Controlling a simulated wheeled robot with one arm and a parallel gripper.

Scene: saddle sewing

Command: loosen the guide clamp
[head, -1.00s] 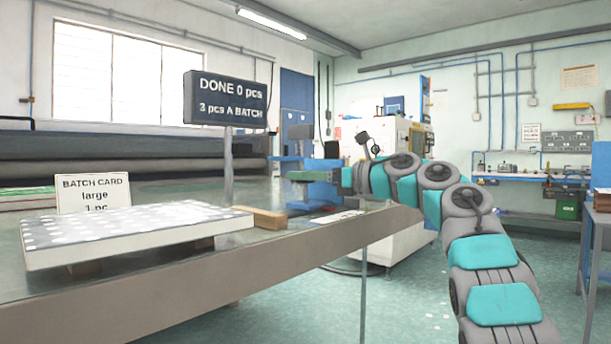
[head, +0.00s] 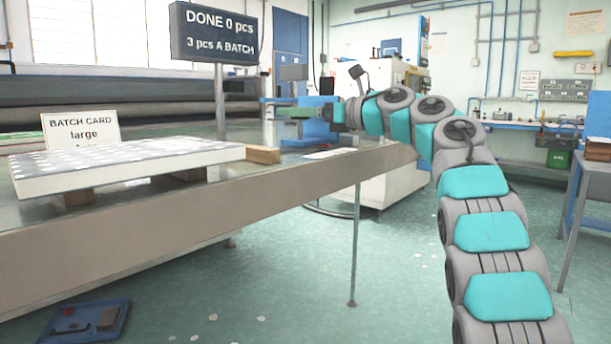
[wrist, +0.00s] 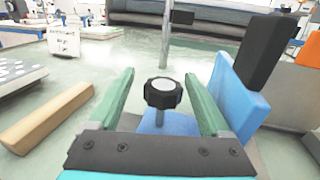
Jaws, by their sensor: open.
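The guide clamp's black lobed knob (wrist: 162,93) shows in the wrist view, on top of a light-blue base (wrist: 165,123). My gripper (wrist: 159,76) is open, with one green finger on each side of the knob. Gaps show between the knob and both fingers, so it is not gripped. A blue upright block (wrist: 238,92) with a black part behind it stands just right of the right finger. In the head view my gripper (head: 282,111) is at the blue fixture (head: 312,125) on the table's far part; the knob cannot be made out there.
A wooden block (head: 262,154) and a white perforated board (head: 125,166) lie on the table (head: 270,192) to the left. A batch card (head: 80,131) and a dark sign on a post (head: 214,33) stand behind them. A blue tray (head: 70,325) lies on the floor.

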